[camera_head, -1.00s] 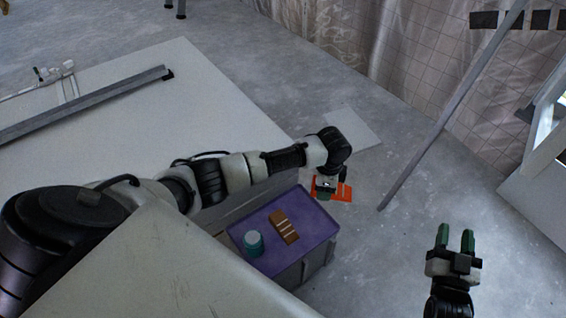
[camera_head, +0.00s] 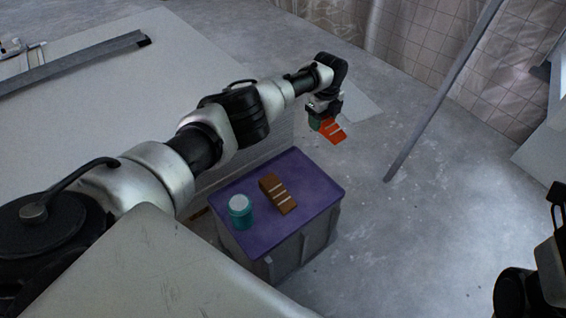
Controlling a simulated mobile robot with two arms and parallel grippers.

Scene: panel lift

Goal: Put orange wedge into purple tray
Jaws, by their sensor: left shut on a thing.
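The orange wedge (camera_head: 333,132) is a small bright orange block with pale stripes. My left gripper (camera_head: 318,122) is shut on it and holds it in the air, beyond the far right corner of the purple tray in the picture. The purple tray (camera_head: 313,176) lies on a grey box-like stand, and its far edge is clear. My right arm shows only in part at the right edge, and its fingertips are not clearly visible.
On the purple tray stand a teal cylinder with a pale top (camera_head: 240,210) and a brown striped block (camera_head: 277,193). A pale table (camera_head: 120,95) lies at the left. A grey slanted pole (camera_head: 445,90) stands at the right. The floor between is bare.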

